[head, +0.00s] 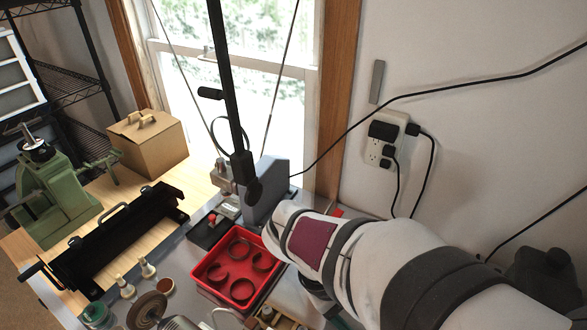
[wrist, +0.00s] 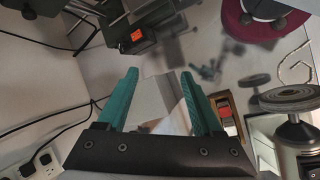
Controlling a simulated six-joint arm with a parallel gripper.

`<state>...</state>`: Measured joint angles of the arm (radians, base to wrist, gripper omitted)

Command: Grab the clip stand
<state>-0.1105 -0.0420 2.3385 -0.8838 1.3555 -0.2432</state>
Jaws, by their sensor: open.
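My gripper (wrist: 158,72) shows in the wrist view with two teal fingers spread apart and nothing clearly held. A pale, shiny surface lies beyond the gap between them. I cannot identify the clip stand with certainty. A small dark-teal jointed object (wrist: 207,70), blurred, lies beyond and right of the right fingertip, apart from it; it may be the clip stand. A bent metal wire (wrist: 297,66) stands farther right. In the head view my arm reaches in from the lower right and largely hides the gripper and the bench under it.
A red tray (head: 213,277) with several dark rings is left of my arm. A grey upright block (head: 266,190) stands behind it. A black metal bender (head: 112,238) and a green machine (head: 54,190) are at left. A grey disc (wrist: 288,97) is close at right in the wrist view.

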